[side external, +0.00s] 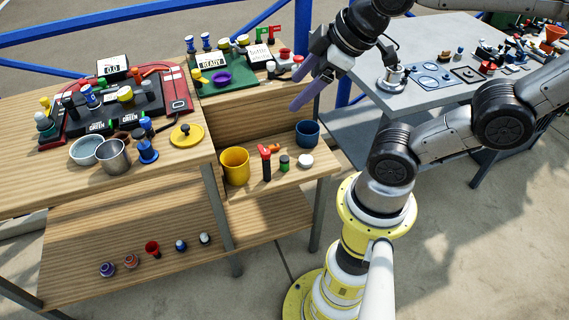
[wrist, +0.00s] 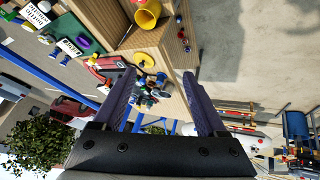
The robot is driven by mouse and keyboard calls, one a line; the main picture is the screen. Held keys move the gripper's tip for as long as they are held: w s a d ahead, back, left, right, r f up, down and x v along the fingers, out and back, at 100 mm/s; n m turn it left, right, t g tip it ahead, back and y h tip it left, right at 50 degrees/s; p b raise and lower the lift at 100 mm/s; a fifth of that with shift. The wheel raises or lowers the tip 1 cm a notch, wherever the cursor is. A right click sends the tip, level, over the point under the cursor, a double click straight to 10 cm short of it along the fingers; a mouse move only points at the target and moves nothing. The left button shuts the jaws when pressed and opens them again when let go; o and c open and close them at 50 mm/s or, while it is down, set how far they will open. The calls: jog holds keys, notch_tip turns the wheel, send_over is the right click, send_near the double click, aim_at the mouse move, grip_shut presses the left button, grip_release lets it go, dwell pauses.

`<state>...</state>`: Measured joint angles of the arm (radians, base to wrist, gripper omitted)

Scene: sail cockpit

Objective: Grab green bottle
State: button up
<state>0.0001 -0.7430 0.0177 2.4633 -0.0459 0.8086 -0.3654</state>
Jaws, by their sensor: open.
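A small green bottle-like container (side external: 284,162) with a dark top stands on the small middle shelf. I cannot tell which one the task names. My gripper (side external: 298,92) is open and empty, in the air above and to the right of the small shelf, well apart from both. In the wrist view its two purple fingers (wrist: 159,75) are spread wide with nothing held; small items show beyond them, too small to tell apart.
A yellow cup (side external: 235,167), a red-topped item (side external: 266,163), a white round item (side external: 305,161) and a blue cup (side external: 307,134) share the small shelf. A grey table (side external: 440,50) is at right. Blue rails (side external: 150,12) run behind.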

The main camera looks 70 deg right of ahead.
jog(key=w+d+f+n+h, duration=0.15)
jog(key=w+d+n, duration=0.25)
jog(key=w+n, duration=0.45)
jog(key=n+g, duration=0.5)
jog(key=g, duration=0.2)
send_over(284, 158)
jog(key=a, duration=0.2)
notch_tip(284, 158, down, 26)
jog(key=f, duration=0.5)
jog(key=d+f, duration=0.1)
jog(key=f, duration=0.3)
jog(key=d+f, duration=0.1)
jog(key=f, duration=0.3)
jog(key=shift+f, duration=0.4)
grip_shut()
